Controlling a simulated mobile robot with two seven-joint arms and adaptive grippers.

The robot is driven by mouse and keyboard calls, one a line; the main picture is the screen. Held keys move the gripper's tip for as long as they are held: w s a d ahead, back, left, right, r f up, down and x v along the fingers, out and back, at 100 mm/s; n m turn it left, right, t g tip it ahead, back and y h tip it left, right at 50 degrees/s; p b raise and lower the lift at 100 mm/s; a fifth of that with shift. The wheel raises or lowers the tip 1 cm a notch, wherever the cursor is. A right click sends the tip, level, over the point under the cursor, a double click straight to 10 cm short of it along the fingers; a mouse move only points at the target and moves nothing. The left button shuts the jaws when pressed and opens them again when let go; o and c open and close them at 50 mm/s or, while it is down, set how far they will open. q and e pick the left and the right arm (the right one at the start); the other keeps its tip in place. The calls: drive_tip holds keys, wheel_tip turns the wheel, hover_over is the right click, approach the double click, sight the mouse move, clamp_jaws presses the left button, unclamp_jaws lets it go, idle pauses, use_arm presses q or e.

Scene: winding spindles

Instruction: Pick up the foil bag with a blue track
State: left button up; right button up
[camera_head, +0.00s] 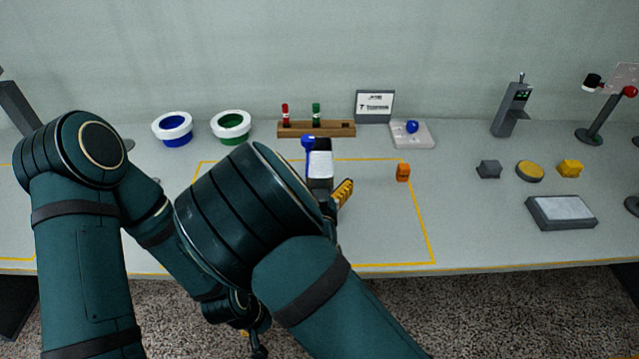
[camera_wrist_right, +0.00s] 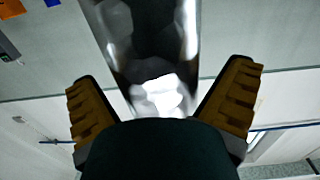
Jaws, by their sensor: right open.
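The shiny silver foil bag (camera_head: 320,165) stands upright near the back of the yellow-outlined table area, with a blue edge and a blue round part at its upper left. My right gripper (camera_head: 338,192) is at the bag, mostly hidden by my arm; one yellow-padded finger shows to the bag's right. In the right wrist view, the foil bag (camera_wrist_right: 150,45) lies between the two spread fingers of the gripper (camera_wrist_right: 162,80), with visible gaps on both sides. My left gripper (camera_head: 248,318) hangs low in front of the table edge, partly hidden; its jaws are unclear.
A wooden rack (camera_head: 316,129) with red and green pieces stands behind the bag. Blue-lined (camera_head: 172,127) and green-lined (camera_head: 232,125) white-rimmed bowls stand left of it. An orange block (camera_head: 403,172) sits right of the bag.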

drive_tip(key=c, duration=1.3)
wheel_tip(320, 180, up, 10)
drive_tip(key=shift+p, duration=1.2)
drive_tip(key=shift+f, duration=0.1)
